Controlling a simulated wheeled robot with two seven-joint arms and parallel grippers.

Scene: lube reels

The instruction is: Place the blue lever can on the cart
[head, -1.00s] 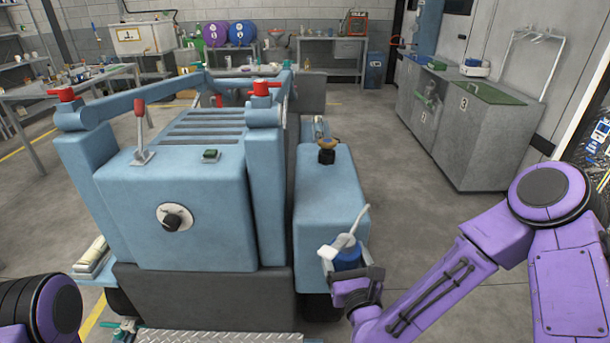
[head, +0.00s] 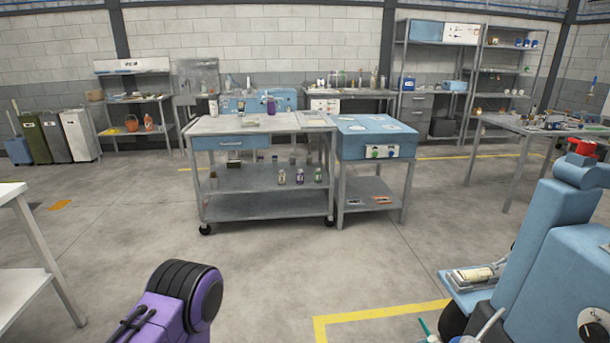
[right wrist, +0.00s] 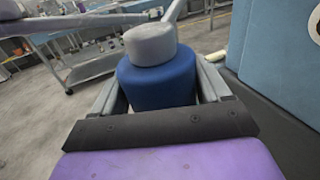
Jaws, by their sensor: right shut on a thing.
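The blue lever can (right wrist: 157,84) has a grey cap and a pale spout or lever. In the right wrist view my right gripper (right wrist: 160,78) is shut on it, a finger on each side, and the can looks about upright. The cart (head: 265,208) stands ahead near the middle of the head view. It is grey, on casters, with a top and two lower shelves. My right gripper is outside the head view; a pale rod at the lower right edge may be the can's spout. My left gripper is not in view.
A blue-topped table (head: 372,148) stands against the cart's right side. Small bottles (head: 299,176) stand on the cart's middle shelf, and a purple one (head: 271,106) shows by its top. A blue machine (head: 560,260) is close at right. The floor before the cart is clear.

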